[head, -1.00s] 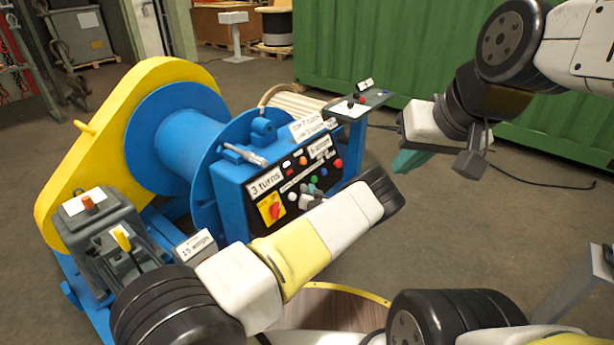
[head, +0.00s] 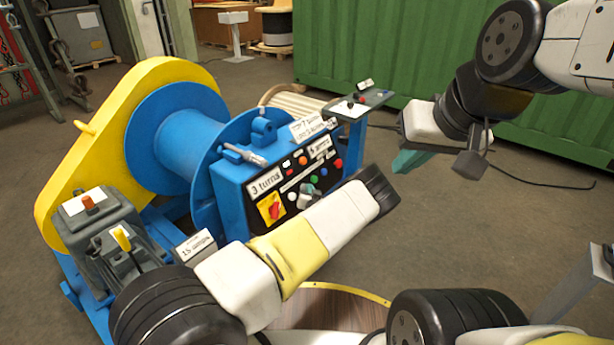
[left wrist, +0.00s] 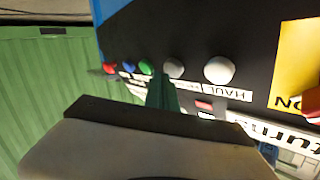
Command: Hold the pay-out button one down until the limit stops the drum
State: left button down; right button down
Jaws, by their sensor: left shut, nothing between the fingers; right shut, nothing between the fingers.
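The blue control panel (head: 262,187) carries a row of buttons, with a white one, a grey one, then green, blue and red. My left gripper (head: 308,194) is shut and empty at this row. In the left wrist view its teal fingertips (left wrist: 163,88) reach the grey button (left wrist: 175,69), beside the white button (left wrist: 218,70) near a HAUL label. Whether the grey button is pressed I cannot tell; its label is partly hidden. The blue drum (head: 175,140) stands behind the panel. My right gripper (head: 405,161) is shut, empty and away from the panel.
A red knob on a yellow plate (head: 271,209) is on the panel's left. A grey lever box (head: 105,235) and a 15 amps sign (head: 196,247) stand at left. A small stand (head: 360,103) is behind the panel. A green container (head: 390,60) fills the back; open floor lies right.

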pick_arm(q)
jog(key=shift+w+a+f, duration=0.25)
jog(key=shift+a, duration=0.15)
dwell(2.1)
dwell(4.8)
jog(key=shift+s+d+r, duration=0.45)
jog(key=shift+d, duration=0.25)
jog(key=shift+d, duration=0.1)
